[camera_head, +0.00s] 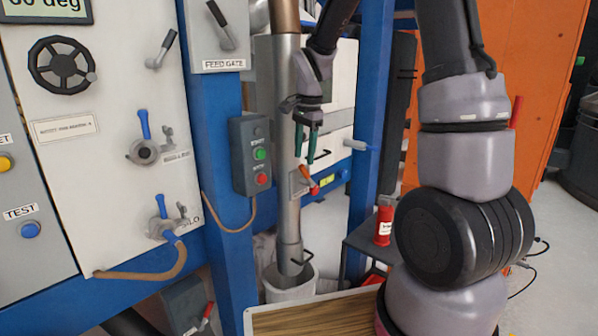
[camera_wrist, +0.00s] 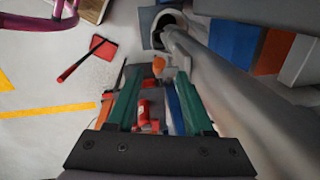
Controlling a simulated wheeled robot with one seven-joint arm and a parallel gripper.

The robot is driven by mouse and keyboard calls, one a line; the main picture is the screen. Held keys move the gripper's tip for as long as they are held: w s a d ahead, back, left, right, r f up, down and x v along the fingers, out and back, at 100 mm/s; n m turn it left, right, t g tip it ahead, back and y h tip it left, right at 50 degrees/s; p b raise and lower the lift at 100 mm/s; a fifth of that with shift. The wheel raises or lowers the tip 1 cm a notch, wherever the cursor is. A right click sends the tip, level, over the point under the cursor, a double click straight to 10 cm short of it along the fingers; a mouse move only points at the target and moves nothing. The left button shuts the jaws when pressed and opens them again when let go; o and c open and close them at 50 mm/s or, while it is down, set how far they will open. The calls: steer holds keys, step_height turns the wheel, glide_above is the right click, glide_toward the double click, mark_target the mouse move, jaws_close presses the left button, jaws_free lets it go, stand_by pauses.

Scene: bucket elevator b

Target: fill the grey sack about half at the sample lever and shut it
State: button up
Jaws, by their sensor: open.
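The sample lever (camera_head: 308,178), orange with a red end, sits on the steel pipe (camera_head: 288,215). My gripper (camera_head: 304,158) is open with green fingers pointing down, just above the lever and beside the pipe. In the wrist view the lever (camera_wrist: 158,66) shows between and beyond the open fingers (camera_wrist: 160,112). Whether either finger touches it, I cannot tell. The grey-white sack (camera_head: 290,292) stands open-topped around the pipe's lower end. In the wrist view its rim (camera_wrist: 165,14) shows at the top. The fill inside the sack is hidden.
A wooden-topped surface (camera_head: 320,322) lies in front. A red bottle (camera_head: 384,225) stands on the right. A red dustpan (camera_wrist: 97,49) lies on the floor.

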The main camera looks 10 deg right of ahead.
mark_target(304, 170)
steer(key=f, duration=0.6)
steer(key=shift+w, duration=0.25)
steer(key=shift+r, duration=0.1)
jaws_close()
stand_by(1.0)
